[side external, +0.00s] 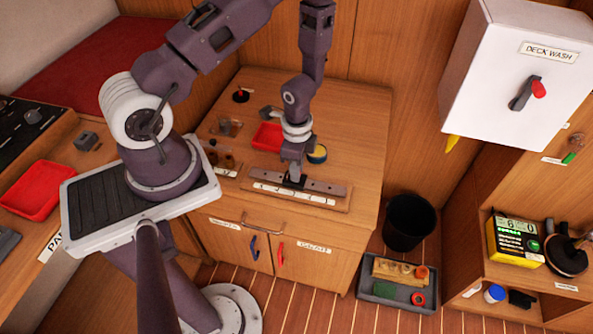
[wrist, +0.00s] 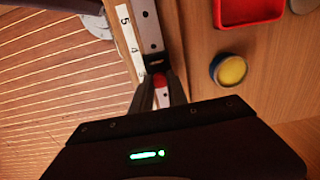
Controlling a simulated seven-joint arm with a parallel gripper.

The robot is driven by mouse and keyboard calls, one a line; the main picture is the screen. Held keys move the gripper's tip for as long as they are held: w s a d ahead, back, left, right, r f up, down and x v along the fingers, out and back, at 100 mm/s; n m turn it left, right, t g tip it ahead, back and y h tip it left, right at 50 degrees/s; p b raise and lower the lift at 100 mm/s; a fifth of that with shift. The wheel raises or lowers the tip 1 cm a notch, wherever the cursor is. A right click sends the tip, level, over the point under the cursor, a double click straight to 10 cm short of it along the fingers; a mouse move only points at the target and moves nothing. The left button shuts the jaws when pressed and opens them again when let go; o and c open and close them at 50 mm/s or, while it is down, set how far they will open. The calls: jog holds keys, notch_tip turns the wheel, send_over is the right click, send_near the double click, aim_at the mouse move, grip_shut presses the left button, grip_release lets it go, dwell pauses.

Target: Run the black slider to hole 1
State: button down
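A metal rail (side external: 325,188) with holes lies along the front of the wooden counter, beside a white numbered strip (side external: 290,194). In the wrist view the rail (wrist: 149,30) runs down to my fingers, and 5 and 4 can be read on the strip (wrist: 128,38). The black slider (side external: 294,183) sits on the rail below my gripper (side external: 296,172). In the wrist view a black part of the slider (wrist: 154,61) shows just past my fingertips (wrist: 160,84), with a red part between the fingers. The fingers stand on both sides; whether they grip is unclear.
A red tray (side external: 268,137) and a round tin with a yellow top (side external: 317,154) stand behind the rail. Small brown items (side external: 221,157) stand to its left. The counter's right side is clear. A black bin (side external: 409,222) stands on the floor.

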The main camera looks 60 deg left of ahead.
jog(key=shift+r, duration=0.6)
dwell(0.3)
jog(key=shift+d, duration=0.1)
jog(key=shift+w+d, duration=1.7)
jog(key=shift+w, duration=0.1)
jog(key=shift+w+d, duration=1.4)
